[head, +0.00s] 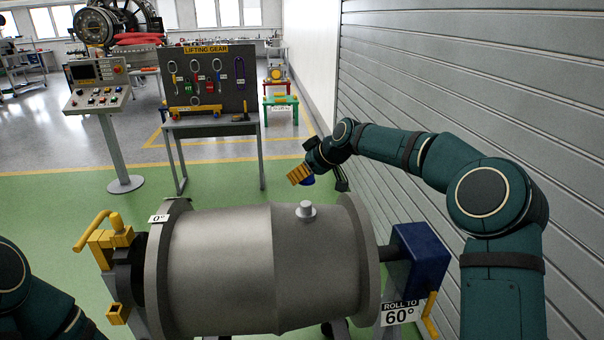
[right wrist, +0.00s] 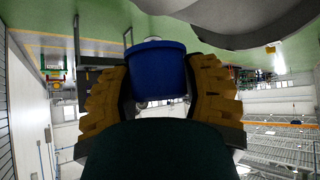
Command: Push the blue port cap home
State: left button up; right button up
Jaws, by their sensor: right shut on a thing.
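The blue port cap (head: 309,181) is held by my right gripper (head: 300,175), in the air above and behind the grey casing. In the right wrist view the cap (right wrist: 158,70) sits between the two yellow ribbed fingers of that gripper (right wrist: 160,85), which close on it from both sides. A short light-grey port (head: 306,210) stands up from the top of the large grey cylindrical casing (head: 225,265). The cap is apart from the port, a little above it in the head view. Of my left arm, only links show at lower left; its gripper is out of view.
A yellow handle (head: 93,232) is at the casing's left end, a blue box (head: 420,258) at its right. A "ROLL TO 60°" sign (head: 400,312) hangs below. A ribbed grey wall (head: 460,80) runs close along the right. A lifting-gear board (head: 207,80) and control console (head: 98,85) stand behind.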

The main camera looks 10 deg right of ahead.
aim_at(304, 202)
jog(key=shift+f, duration=0.1)
jog(key=shift+w+f+b, duration=0.1)
jog(key=shift+f+b, duration=2.2)
jog(key=shift+f, duration=0.55)
jog(key=shift+f+b, duration=1.85)
jog(key=shift+f, duration=0.3)
jog(key=o, duration=1)
jog(key=shift+o, duration=0.2)
jog(key=shift+d+r, duration=0.1)
jog(key=shift+r, duration=0.05)
jog(key=v, duration=1.1)
jog(key=shift+s+d+r, duration=0.2)
jog(key=shift+s, duration=0.15)
